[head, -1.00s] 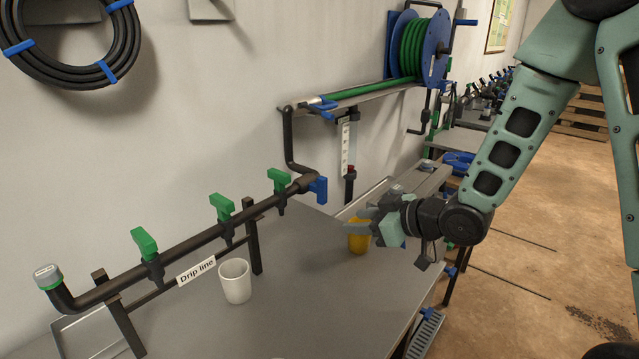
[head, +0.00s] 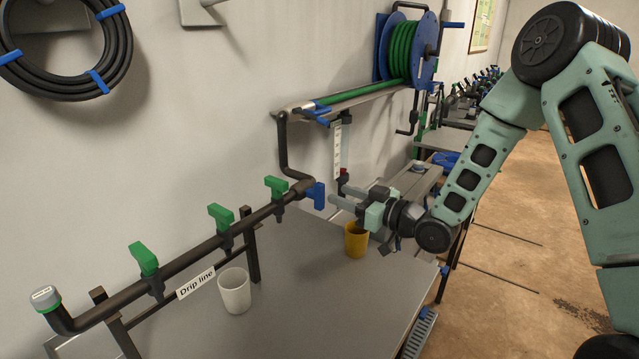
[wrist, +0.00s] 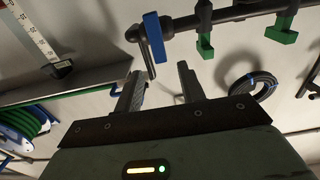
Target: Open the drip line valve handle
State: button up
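The dark pipe manifold (head: 185,257) carries a "Drip line" label (head: 196,283) and several green handles, one of them at the left (head: 144,258). A blue handle (head: 318,196) hangs at its right end, where the pipe bends up. The blue handle also shows in the wrist view (wrist: 155,38), just beyond my fingertips and a little left of the middle of the gap. My gripper (head: 337,196) is just right of the blue handle in the head view. Its two fingers are apart with nothing between them (wrist: 158,78). I see no clear contact with the handle.
A white cup (head: 235,291) stands on the grey bench (head: 300,310) in front of the manifold. A yellow cup (head: 356,240) stands below my gripper. A shelf with a green hose reel (head: 410,48) is on the wall behind. The bench's front middle is clear.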

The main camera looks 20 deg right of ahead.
aim_at(323, 189)
jog(key=p+x, duration=0.1)
jog(key=x, duration=0.6)
jog(key=shift+w+a, duration=0.2)
grip_shut()
